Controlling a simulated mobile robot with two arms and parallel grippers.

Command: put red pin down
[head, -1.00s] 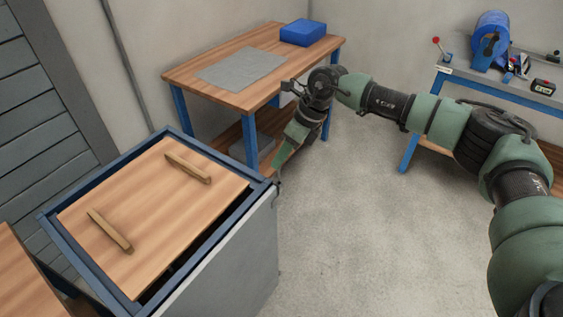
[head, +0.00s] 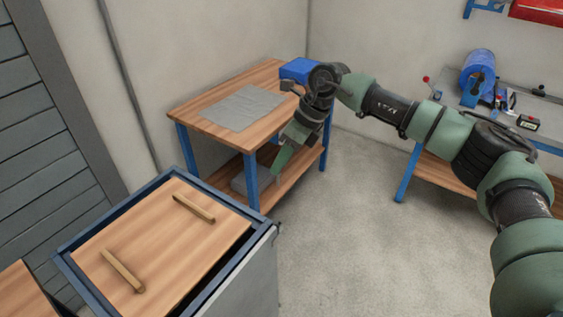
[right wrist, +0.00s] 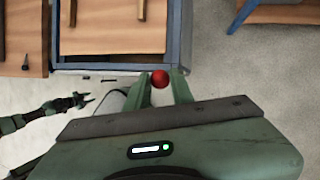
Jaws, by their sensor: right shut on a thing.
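The red pin (right wrist: 160,79) shows in the right wrist view as a round red end between the two green fingers of my right gripper (right wrist: 161,88). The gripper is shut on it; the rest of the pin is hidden. In the head view my right gripper (head: 279,163) points down in front of the wooden workbench (head: 185,107), and the pin cannot be made out there. My left gripper (right wrist: 84,100) shows small and dark at the left of the right wrist view, its fingers apart and empty. It is not in the head view.
A blue-framed cabinet with a wooden top (head: 165,240) and two wooden bars stands at front left. The workbench carries a grey mat (head: 243,107) and a blue box (head: 298,69); a grey thing (head: 250,180) lies on its lower shelf. Another bench (head: 535,110) holds tools. Floor between is clear.

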